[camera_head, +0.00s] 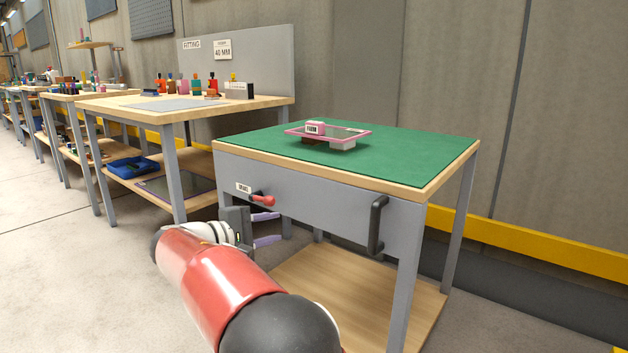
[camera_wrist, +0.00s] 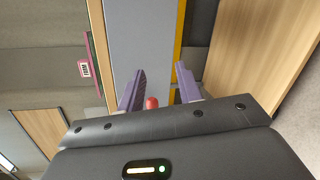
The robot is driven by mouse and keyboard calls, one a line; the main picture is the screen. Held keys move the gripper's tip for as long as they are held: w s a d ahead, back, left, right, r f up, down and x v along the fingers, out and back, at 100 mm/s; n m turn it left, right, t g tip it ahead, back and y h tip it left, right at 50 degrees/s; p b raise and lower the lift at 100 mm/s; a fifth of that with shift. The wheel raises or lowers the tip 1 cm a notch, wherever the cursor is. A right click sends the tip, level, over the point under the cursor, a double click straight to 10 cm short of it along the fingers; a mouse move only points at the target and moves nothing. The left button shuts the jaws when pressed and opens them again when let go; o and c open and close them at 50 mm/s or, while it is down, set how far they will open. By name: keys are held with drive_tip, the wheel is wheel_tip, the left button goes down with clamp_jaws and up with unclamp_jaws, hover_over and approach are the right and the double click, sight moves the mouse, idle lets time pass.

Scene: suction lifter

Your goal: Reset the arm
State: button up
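My gripper (camera_head: 281,226) is low in front of the table's grey front panel, at the end of my red arm. Its two purple fingers stand apart in both views, and nothing is held between them. In the wrist view, my gripper (camera_wrist: 160,70) points along the grey panel. The red-knobbed lever (camera_head: 264,200), beside a small white label (camera_head: 243,188), shows just above the upper finger in the head view. In the wrist view its red knob (camera_wrist: 152,103) appears between the fingers, near their bases; I cannot tell whether they touch it.
The green-topped table (camera_head: 440,150) bears a pink-framed plate (camera_head: 362,132) resting on blocks, with a small pink labelled block (camera_head: 315,128) on it. A dark handle (camera_head: 376,224) juts from the panel's right. A wooden lower shelf (camera_head: 350,290) lies below. A fitting bench (camera_head: 115,103) stands left. Floor at left is clear.

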drive_tip(key=s+d+r+m+g+y+p, duration=0.1)
drive_tip(key=s+d+m+g+y+p, duration=0.15)
drive_tip(key=s+d, duration=0.6)
drive_tip(key=s+d+r+m+g+y+p, duration=0.1)
drive_tip(key=s+d+r+m+g+y, duration=0.2)
drive_tip(key=d, duration=1)
drive_tip(key=s+d+f+m+y+p, duration=0.2)
drive_tip(key=s+m+y, duration=0.1)
drive_tip(key=s, duration=0.8)
drive_tip(key=s+d+f+m+y+p, duration=0.1)
drive_tip(key=s+m+y+p, duration=0.2)
drive_tip(key=s, duration=0.8)
drive_tip(key=shift+s+d+f+m, duration=0.25)
drive_tip(key=shift+d+f+m, duration=0.1)
drive_tip(key=shift+f, duration=0.05)
